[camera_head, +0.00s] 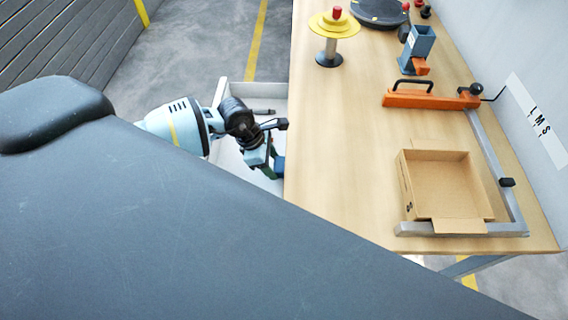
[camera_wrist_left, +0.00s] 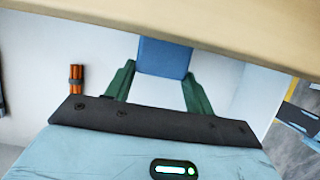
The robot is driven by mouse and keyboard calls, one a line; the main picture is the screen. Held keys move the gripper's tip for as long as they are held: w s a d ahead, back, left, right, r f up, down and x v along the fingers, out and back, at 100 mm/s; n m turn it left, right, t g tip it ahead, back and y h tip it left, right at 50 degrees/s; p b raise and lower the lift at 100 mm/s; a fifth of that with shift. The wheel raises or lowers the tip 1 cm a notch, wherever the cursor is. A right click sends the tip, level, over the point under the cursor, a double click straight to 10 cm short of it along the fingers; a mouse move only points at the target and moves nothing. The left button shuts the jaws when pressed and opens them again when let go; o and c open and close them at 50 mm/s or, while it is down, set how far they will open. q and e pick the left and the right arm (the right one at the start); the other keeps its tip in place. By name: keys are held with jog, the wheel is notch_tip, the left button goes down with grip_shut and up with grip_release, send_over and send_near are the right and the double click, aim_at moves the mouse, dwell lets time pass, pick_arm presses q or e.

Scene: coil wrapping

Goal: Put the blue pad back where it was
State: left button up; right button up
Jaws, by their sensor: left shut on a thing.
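My left gripper (camera_head: 268,165) is at the left edge of the table, over an open white drawer (camera_head: 280,97). It is shut on the blue pad (camera_head: 279,167), of which only a small part shows in the head view. In the left wrist view the blue pad (camera_wrist_left: 165,57) sits between the green fingers of the left gripper (camera_wrist_left: 159,78). The table edge hides the pad's upper end there. I cannot tell whether the pad touches the drawer floor. My right gripper is not in view.
An orange bundle (camera_wrist_left: 76,79) lies in the drawer. The wooden table (camera_head: 340,150) holds an open cardboard box (camera_head: 450,190), a grey metal frame (camera_head: 495,160), an orange tool (camera_head: 430,99), a blue holder (camera_head: 420,45) and a yellow-topped stand (camera_head: 334,25). The table's near left part is bare.

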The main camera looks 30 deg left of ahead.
aim_at(283, 164)
pick_arm(q)
jog(key=shift+w+d, duration=0.35)
jog(key=shift+d, duration=0.4)
jog(key=shift+w+d, duration=0.35)
jog(key=shift+d, duration=0.35)
jog(key=shift+w+d+f+p, duration=0.1)
jog(key=shift+d+f+p, duration=0.1)
jog(key=shift+p, duration=0.2)
jog(key=shift+f, duration=0.25)
jog(key=shift+f, duration=0.1)
jog(key=o, duration=0.9)
jog(key=shift+o, duration=0.2)
jog(key=shift+f, duration=0.1)
jog(key=v, duration=0.8)
jog(key=shift+d, duration=0.1)
